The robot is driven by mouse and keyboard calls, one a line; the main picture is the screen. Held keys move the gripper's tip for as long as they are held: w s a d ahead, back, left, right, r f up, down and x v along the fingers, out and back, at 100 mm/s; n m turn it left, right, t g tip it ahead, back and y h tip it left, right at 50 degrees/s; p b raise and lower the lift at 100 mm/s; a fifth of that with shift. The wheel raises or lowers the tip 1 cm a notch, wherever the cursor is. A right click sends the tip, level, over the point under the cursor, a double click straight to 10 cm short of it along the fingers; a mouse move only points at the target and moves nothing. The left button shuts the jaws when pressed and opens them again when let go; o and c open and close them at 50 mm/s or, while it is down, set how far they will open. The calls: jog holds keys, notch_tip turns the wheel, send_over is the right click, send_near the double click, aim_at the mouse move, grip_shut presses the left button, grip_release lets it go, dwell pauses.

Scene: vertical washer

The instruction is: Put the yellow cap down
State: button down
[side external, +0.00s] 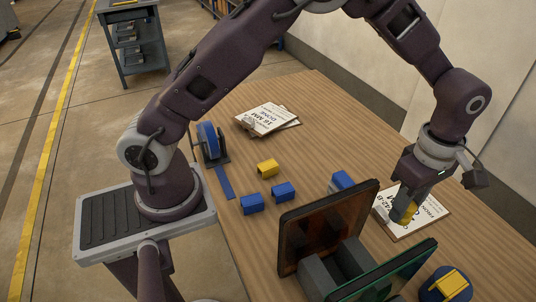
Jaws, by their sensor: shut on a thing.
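My gripper (402,209) points down at the right side of the table, over a clipboard. It is shut on a small yellow piece, which I take to be the yellow cap (408,214). The fingers hide much of the cap. I cannot tell whether its underside touches the clipboard. Another yellow block (267,168) lies on the table left of centre. A yellow piece (451,283) also sits on a round blue base at the lower right.
The clipboard with a printed sheet (426,212) lies under my gripper. An upright fixture with a dark amber panel (308,235) and a green panel (400,272) stands close in front. Blue blocks (252,204), a blue tape roll (208,140) and another clipboard (268,118) lie left.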

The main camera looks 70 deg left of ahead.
jog(key=a+n, duration=0.8)
jog(key=a, duration=2)
jog(key=s+a+n, duration=0.7)
jog(key=s+a, duration=0.7)
jog(key=a, duration=0.3)
jog(key=shift+n, duration=0.3)
jog(key=f, duration=1.4)
jog(key=shift+s+a+f, duration=0.15)
jog(key=shift+a+f, duration=0.05)
jog(key=shift+a, duration=0.2)
jog(key=shift+f, duration=0.1)
jog(key=c, duration=1)
grip_release()
jog(key=shift+c, duration=0.2)
